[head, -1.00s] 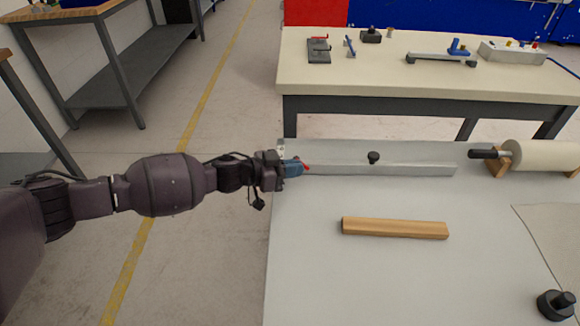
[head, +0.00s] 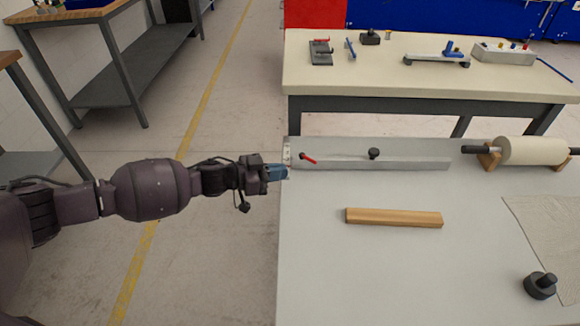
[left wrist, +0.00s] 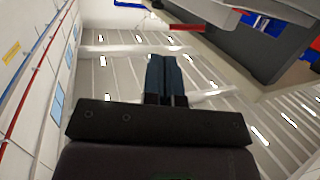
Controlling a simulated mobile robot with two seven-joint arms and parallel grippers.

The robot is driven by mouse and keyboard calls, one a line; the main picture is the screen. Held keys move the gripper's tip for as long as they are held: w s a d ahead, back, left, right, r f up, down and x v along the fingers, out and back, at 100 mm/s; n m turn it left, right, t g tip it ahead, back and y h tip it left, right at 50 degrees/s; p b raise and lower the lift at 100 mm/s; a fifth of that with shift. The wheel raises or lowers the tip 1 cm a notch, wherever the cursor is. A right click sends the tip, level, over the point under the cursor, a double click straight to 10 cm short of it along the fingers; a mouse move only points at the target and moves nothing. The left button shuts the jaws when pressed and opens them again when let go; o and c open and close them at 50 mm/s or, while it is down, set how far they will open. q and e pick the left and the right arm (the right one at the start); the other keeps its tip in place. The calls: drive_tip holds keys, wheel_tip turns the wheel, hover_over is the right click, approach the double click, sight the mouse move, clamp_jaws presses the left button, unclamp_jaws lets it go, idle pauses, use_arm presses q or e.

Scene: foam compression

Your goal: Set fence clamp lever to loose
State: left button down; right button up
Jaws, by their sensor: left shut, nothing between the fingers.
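The fence (head: 400,163) is a long grey metal bar lying along the far part of the grey table. Its clamp lever (head: 309,158) is a small red handle at the fence's left end, slanting down to the right. My left gripper (head: 284,172) is at the table's left edge, left of the red lever and apart from it. Its blue fingers (left wrist: 165,78) are closed together and empty in the left wrist view. My right gripper is not in view. A black knob (head: 374,153) stands on the middle of the fence.
A wooden strip (head: 393,218) lies on the table in front of the fence. A roll on a wooden stand (head: 530,151) is at the right, with a black knobbed weight (head: 540,286) and cloth (head: 560,235) nearer. The table's left front is clear.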

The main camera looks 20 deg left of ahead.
use_arm(q)
drive_tip(key=s+a+r+p, duration=0.1)
drive_tip(key=s+a, duration=0.2)
drive_tip(key=s, duration=0.1)
drive_tip(key=shift+s+a, duration=0.35)
drive_tip(key=shift+s, duration=0.05)
